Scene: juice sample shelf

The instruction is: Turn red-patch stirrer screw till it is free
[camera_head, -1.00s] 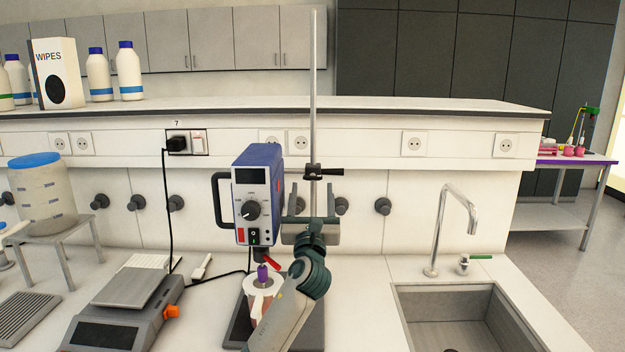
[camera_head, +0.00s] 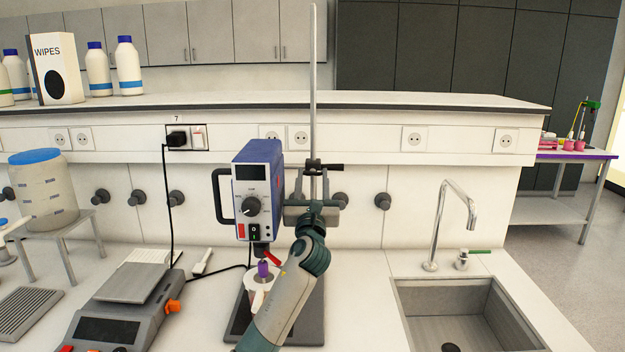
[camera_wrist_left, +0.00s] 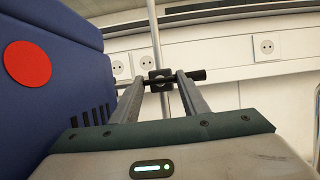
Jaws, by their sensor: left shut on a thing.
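The stirrer (camera_head: 258,180) is a blue and grey motor unit beside an upright metal rod. Its round red patch (camera_wrist_left: 27,65) shows on its blue side in the left wrist view. The black clamp screw with its crossbar (camera_head: 330,167) sits on the rod; it also shows in the left wrist view (camera_wrist_left: 188,76). My left gripper (camera_wrist_left: 160,80) is at the clamp, right of the stirrer body, its two fingers reaching to the crossbar on either side of the clamp centre. It is shut on the screw. The exact finger contact is partly hidden. My right gripper is not in view.
A balance (camera_head: 120,310) is at left, and a sink (camera_head: 460,315) with a tap (camera_head: 450,220) at right. A wall ledge (camera_head: 400,100) runs behind.

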